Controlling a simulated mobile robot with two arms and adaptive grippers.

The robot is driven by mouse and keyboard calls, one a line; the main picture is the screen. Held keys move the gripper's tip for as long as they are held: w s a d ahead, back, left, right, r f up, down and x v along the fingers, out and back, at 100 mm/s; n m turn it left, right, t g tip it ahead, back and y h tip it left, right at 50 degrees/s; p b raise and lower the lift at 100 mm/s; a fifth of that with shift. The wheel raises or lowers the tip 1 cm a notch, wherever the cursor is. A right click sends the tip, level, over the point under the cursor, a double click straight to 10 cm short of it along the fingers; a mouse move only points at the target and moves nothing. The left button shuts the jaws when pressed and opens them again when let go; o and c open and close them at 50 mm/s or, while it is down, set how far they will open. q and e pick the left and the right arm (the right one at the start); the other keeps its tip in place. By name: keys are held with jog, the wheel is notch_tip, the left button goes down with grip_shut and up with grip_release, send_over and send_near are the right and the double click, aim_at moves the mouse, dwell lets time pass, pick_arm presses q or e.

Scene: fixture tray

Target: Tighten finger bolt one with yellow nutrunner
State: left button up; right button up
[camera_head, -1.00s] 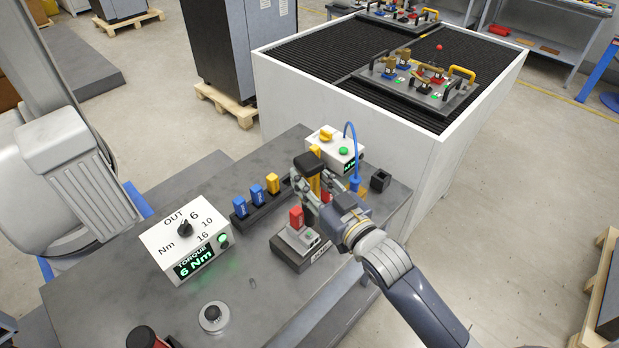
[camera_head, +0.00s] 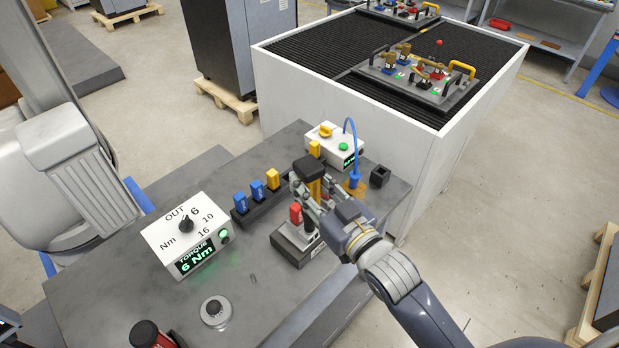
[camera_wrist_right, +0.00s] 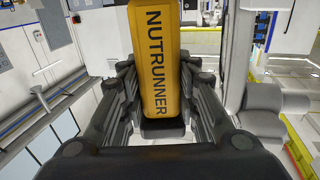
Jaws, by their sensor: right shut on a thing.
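My right gripper (camera_head: 312,192) is shut on the yellow nutrunner (camera_head: 316,188), which has a black top. The tool is roughly upright over the grey bench, beside a dark block with a red piece. I cannot tell how far its lower end is above the bench. In the right wrist view the yellow body with the word NUTRUNNER (camera_wrist_right: 155,65) stands between the two fingers. A fixture tray (camera_head: 432,98) with black and yellow handles and small clamps lies on the dark ribbed top of the white stand. Its bolts are too small to tell apart. My left gripper is out of view.
A torque box (camera_head: 187,236) reads 6 Nm. Blue and yellow pieces stand in a rack (camera_head: 262,208). A white box (camera_head: 335,150) with a blue cable stands behind the nutrunner. The dark block (camera_head: 297,250) is near my gripper. A second tray sits farther back.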

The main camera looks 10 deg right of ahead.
jog(key=s+a+r, duration=0.1)
jog(key=s+r, duration=0.3)
jog(key=s, duration=0.3)
jog(key=shift+s+a+r, duration=0.15)
jog(key=shift+s+a, duration=0.1)
jog(key=shift+s, duration=0.1)
dwell(0.7)
jog(key=s+d+f+m+h+b, duration=0.1)
jog(key=s+d+f+h+b, duration=0.1)
jog(key=f, duration=0.4)
jog(key=s+d+f+m+h+b, duration=0.1)
jog(key=s+d+f+h+b, duration=0.1)
jog(key=d+f+b, duration=0.2)
jog(key=s+d+f+m+t+h+b, duration=0.1)
jog(key=d+f+b, duration=0.3)
jog(key=f+b, duration=0.4)
jog(key=shift+s+f+m+h, duration=0.4)
jog(key=shift+f+m+h, duration=0.25)
jog(key=shift+f, duration=0.2)
